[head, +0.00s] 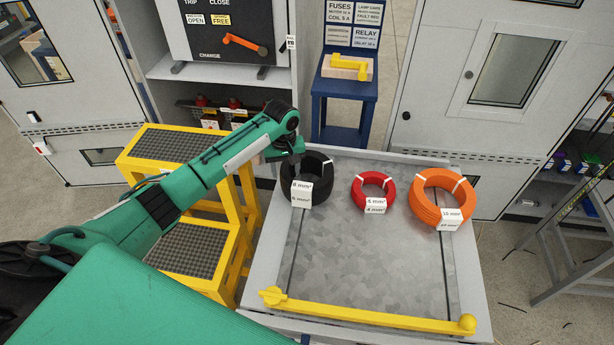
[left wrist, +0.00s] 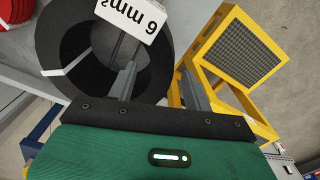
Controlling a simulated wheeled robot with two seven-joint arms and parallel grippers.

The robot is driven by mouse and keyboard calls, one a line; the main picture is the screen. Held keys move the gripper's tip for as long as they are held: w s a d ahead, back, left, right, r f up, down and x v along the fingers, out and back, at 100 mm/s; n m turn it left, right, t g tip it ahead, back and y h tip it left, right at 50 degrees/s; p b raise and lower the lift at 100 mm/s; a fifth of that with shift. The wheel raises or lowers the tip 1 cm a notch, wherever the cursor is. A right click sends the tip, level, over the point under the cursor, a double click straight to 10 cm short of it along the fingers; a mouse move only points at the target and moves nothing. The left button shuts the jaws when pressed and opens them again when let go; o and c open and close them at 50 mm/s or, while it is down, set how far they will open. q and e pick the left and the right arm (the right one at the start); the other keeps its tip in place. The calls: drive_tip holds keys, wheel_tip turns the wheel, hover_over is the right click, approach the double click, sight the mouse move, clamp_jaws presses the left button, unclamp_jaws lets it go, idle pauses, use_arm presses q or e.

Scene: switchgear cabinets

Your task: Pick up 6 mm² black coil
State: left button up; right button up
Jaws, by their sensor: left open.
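The black coil (head: 324,188) lies at the far left corner of the grey-topped cart, with a white tag reading 6 mm² (head: 301,192) on its near side. My left gripper (head: 297,158) is over the coil's far left part. In the left wrist view the black coil (left wrist: 50,42) fills the upper left. There my left gripper (left wrist: 157,70) is open, one finger in front of the coil's hole and the other outside its rim. The rim shows between the fingers; whether they touch it I cannot tell. My right gripper is not in view.
A red coil (head: 372,189) and an orange coil (head: 432,210) lie to the right on the cart top (head: 365,270). A yellow bar (head: 370,316) runs along its near edge. Yellow steps (head: 190,255) stand left of the cart. The middle of the top is clear.

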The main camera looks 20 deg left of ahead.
sight(286, 171)
use_arm(q)
drive_tip(key=f, duration=0.3)
drive_tip(key=shift+w+a+f+p, duration=0.15)
drive_tip(key=shift+w+f+p, duration=0.1)
drive_tip(key=shift+p, duration=0.15)
drive_tip(key=shift+f, duration=0.2)
clamp_jaws()
drive_tip(key=shift+w, duration=0.1)
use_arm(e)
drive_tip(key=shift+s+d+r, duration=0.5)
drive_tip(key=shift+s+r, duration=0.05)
